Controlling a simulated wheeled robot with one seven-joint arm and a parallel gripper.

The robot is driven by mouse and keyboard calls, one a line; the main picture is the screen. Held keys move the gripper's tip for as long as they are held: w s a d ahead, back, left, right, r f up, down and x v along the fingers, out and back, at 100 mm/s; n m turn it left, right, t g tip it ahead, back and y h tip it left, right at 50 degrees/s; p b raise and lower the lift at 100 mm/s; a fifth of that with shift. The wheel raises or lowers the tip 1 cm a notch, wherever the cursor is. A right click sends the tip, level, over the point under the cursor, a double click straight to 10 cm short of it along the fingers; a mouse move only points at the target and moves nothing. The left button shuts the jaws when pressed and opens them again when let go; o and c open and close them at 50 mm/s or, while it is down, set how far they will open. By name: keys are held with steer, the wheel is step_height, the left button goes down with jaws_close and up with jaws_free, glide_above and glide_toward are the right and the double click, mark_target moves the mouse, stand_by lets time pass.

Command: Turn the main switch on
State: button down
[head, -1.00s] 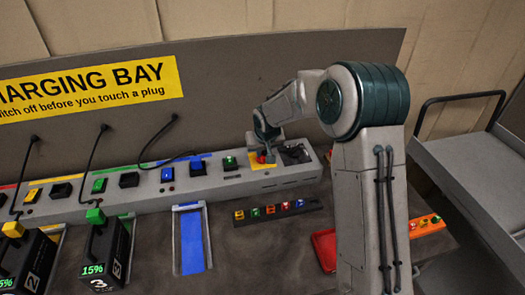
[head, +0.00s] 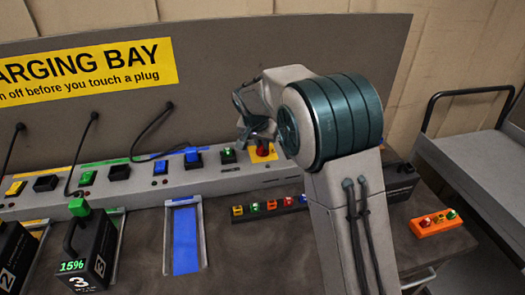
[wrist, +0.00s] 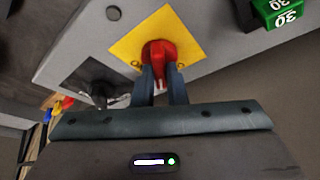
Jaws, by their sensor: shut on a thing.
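The main switch is a red rotary knob (head: 262,150) on a yellow plate, at the right end of the long grey power strip. In the wrist view the red knob (wrist: 160,51) stands on the yellow plate (wrist: 132,46), with its handle pointing down toward my gripper. My gripper (wrist: 162,75) is shut on the handle, one dark finger on each side. In the head view my gripper (head: 246,130) is at the upper left of the knob, and its fingertips are hard to make out.
The grey power strip (head: 215,180) carries sockets and coloured switches. A green block marked 30 (wrist: 280,10) is beside the yellow plate. Black battery packs (head: 95,255) stand at left near an empty blue slot (head: 185,240). A strip of coloured buttons (head: 270,208) and an orange box (head: 436,223) lie in front.

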steer(key=m+h, duration=0.1)
steer(key=m, duration=0.1)
steer(key=m+g, duration=0.1)
steer(key=m, duration=0.2)
steer(key=shift+w+a+m+h+b, duration=0.1)
steer(key=shift+a+m+h+b, duration=0.1)
steer(key=shift+m+h+b, duration=0.15)
steer(key=m+g+p, duration=0.1)
steer(key=m, duration=0.1)
steer(key=m+g+h, duration=0.1)
steer(key=m, duration=0.2)
steer(key=shift+w+m+p, duration=0.1)
steer(key=shift+m+p, duration=0.15)
steer(key=shift+p, duration=0.15)
steer(key=c, duration=1.5)
jaws_free()
steer(key=shift+a, duration=0.1)
steer(key=shift+o, duration=0.2)
steer(key=shift+r, duration=0.1)
steer(key=v, duration=1.3)
steer(key=shift+a+r, duration=0.25)
steer(key=shift+a, duration=0.05)
steer(key=shift+w, duration=0.1)
